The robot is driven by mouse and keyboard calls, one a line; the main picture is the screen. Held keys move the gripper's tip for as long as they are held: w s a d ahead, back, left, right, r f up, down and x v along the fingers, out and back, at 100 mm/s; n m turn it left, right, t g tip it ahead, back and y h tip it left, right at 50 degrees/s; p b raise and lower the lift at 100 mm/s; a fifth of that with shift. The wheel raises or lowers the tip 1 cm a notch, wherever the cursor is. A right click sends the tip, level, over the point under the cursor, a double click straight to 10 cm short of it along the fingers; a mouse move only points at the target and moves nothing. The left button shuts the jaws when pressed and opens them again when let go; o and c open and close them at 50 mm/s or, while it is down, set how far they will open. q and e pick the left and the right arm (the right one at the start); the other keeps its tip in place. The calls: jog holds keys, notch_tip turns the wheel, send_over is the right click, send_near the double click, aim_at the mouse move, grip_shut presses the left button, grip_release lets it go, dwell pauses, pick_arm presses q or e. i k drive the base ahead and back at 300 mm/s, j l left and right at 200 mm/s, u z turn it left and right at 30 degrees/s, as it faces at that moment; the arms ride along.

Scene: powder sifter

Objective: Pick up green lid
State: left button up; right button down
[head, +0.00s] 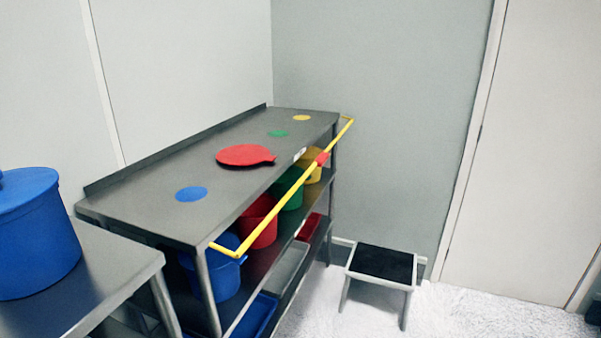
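A flat green disc (278,133) lies on the steel table (237,188), between a red lid (243,155) and a yellow disc (302,118). It looks smaller and flatter than the red lid and has no visible tab, so I cannot tell whether it is a lid or a marking. A green bucket (291,196) stands on the shelf below, between a red and a yellow one; its top is partly hidden by the table edge and yellow rail. I see no other green lid. Neither of my grippers is in view.
A yellow rail (285,202) runs along the table's front edge. A blue disc (191,194) lies near the table's left end. A large blue container (36,240) stands on a nearer table at left. A step stool (382,264) stands on the floor; open floor lies right of it.

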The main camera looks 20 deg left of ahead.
aim_at(291, 175)
jog(key=i+u, duration=0.2)
jog(key=u, duration=0.2)
jog(key=i+l+u, duration=0.15)
jog(key=u, duration=0.3)
jog(key=i+l+u, duration=0.15)
jog(key=u, duration=0.25)
jog(key=l, duration=0.05)
